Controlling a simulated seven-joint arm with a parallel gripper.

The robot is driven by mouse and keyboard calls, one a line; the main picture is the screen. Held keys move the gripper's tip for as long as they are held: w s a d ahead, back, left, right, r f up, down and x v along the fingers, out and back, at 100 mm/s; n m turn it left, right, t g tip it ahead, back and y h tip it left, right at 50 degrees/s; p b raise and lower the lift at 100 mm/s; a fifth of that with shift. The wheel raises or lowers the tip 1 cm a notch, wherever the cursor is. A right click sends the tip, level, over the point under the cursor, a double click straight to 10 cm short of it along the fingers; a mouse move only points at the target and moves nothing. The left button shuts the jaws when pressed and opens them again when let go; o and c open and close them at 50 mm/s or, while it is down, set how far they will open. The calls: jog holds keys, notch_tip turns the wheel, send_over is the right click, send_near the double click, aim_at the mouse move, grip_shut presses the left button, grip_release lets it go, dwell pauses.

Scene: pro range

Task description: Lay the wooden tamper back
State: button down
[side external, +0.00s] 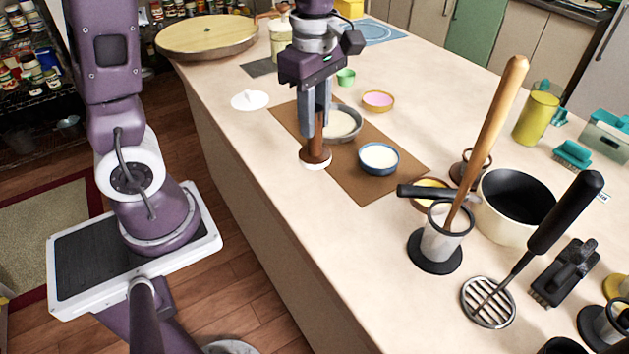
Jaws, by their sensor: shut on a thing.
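The wooden tamper (316,152) is a dark brown piece at the left edge of the brown mat (357,187), near the counter's front edge. My gripper (314,132) points straight down and is shut on its upper part, which the fingers partly hide. The tamper looks upright. A pale round rim shows at its foot; I cannot tell whether this is part of the tamper or a thing under it. I cannot tell whether the foot touches the counter.
A metal pan with white contents (343,122) stands close behind my fingers. A blue bowl (379,158) is to the right, a pink dish (378,99) and green cup (346,76) behind. A white lid (250,100) lies left. Tall utensils and a pot (515,205) crowd the right.

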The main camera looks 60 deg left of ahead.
aim_at(315, 156)
notch_tip(315, 156, down, 8)
jog(key=shift+f, duration=0.15)
jog(key=shift+f, duration=0.2)
jog(key=c, duration=1.2)
grip_release()
jog(key=r, duration=0.6)
jog(key=shift+a+r, duration=0.2)
jog(key=shift+r, duration=0.2)
jog(key=s+d+r+m+t, duration=0.1)
jog(key=s+r+m+t, duration=0.1)
jog(key=m, duration=0.5)
jog(key=s+d+r+m+t, duration=0.1)
jog(key=s+d+r+m, duration=0.1)
jog(key=s+r+m, duration=0.2)
jog(key=s+d+r+m+t, duration=0.1)
jog(key=s+r+m+t, duration=0.1)
jog(key=s+m, duration=0.6)
jog(key=shift+s+d+r+m+t, duration=0.15)
jog(key=shift+r+m, duration=0.25)
jog(key=shift+m, duration=0.25)
jog(key=shift+w+d+r+m+t, duration=0.15)
jog(key=shift+r+m, duration=0.25)
jog(key=shift+m, duration=0.25)
